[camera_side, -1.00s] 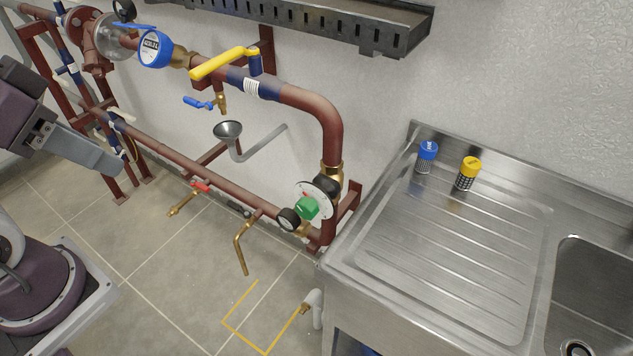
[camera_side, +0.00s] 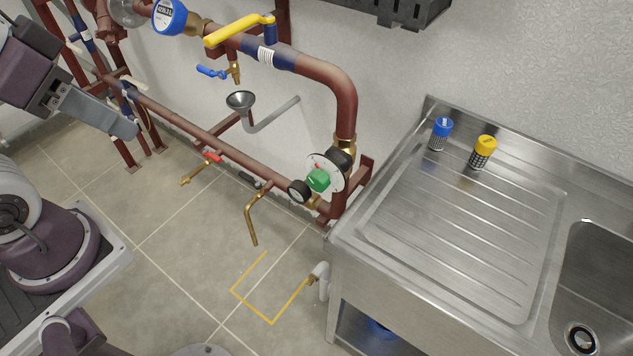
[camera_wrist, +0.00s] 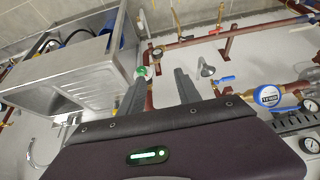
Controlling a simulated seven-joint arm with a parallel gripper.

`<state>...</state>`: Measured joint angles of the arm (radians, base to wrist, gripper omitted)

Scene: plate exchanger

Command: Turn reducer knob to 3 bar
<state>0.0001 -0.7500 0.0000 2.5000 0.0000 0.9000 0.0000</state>
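The reducer knob (camera_side: 318,180) is green and sits in front of a round white dial plate (camera_side: 334,163) at the lower end of the red-brown pipe bend. The scale marks are too small to read. A small black-rimmed gauge (camera_side: 300,191) is just left of the knob. The knob also shows in the wrist view (camera_wrist: 141,71), near the tip of the left finger in the picture. My gripper (camera_wrist: 160,76) is open, with two grey fingers apart and nothing between them. In the side view my gripper (camera_side: 128,130) is at the left, well away from the knob.
A yellow lever (camera_side: 240,30), a funnel (camera_side: 240,100) and brass taps are along the pipes. The floor below is mostly open.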

